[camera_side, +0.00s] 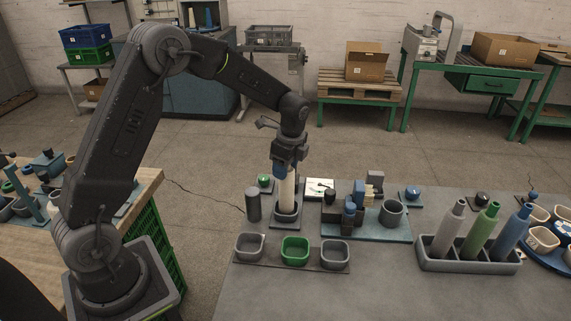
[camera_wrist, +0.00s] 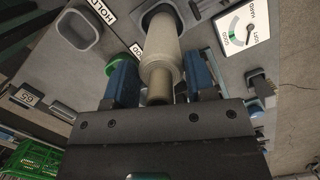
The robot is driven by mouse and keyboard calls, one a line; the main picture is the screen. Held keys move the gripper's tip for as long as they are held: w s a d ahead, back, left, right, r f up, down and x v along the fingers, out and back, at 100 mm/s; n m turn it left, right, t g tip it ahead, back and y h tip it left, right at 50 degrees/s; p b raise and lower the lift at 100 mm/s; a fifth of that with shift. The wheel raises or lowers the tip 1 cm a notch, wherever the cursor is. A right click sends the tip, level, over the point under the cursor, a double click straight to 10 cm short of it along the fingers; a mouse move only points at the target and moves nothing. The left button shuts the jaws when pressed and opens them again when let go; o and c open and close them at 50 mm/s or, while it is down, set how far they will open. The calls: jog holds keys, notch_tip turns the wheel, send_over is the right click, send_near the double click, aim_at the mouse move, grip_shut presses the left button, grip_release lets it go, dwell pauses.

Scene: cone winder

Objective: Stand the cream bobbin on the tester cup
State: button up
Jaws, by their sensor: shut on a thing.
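The cream bobbin (camera_side: 287,194) is upright under my gripper (camera_side: 288,170), whose blue fingers are around its narrow upper end. In the wrist view the bobbin (camera_wrist: 162,45) runs away from between the two blue fingers of my gripper (camera_wrist: 160,84). The dark grey tester cup (camera_side: 286,217) is directly below; the bobbin's lower end is at or inside its rim. The cup's rim (camera_wrist: 146,20) also shows around the bobbin's far end in the wrist view. Whether the bobbin rests on the cup's floor is hidden.
A white dial gauge (camera_side: 320,187) stands right of the cup, and a dark cylinder (camera_side: 253,204) left. Grey and green bins (camera_side: 295,250) lie in front. A rack (camera_side: 468,258) with three bobbins is farther right. The front of the grey table is clear.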

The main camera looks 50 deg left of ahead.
jog(key=o, duration=1)
jog(key=shift+c, duration=0.2)
jog(key=shift+r, duration=0.1)
notch_tip(320, 180, up, 14)
jog(key=d, duration=0.2)
jog(key=shift+w+f, duration=0.2)
jog(key=shift+w, duration=0.15)
jog(key=s+d+r+n+t+h, duration=0.1)
jog(key=s+d+r+n+t, duration=0.15)
jog(key=s+n, duration=0.45)
jog(key=s+d+r+n+t, duration=0.2)
jog(key=s+d+r, duration=0.2)
jog(key=s, duration=0.8)
jog(key=s+d+f+n+t, duration=0.1)
jog(key=s+d+f+n, duration=0.1)
jog(key=s, duration=0.5)
jog(key=shift+s+d+f+n+t+h, duration=0.15)
jog(key=shift+f+n+t+h, duration=0.2)
jog(key=shift+f+n, duration=0.6)
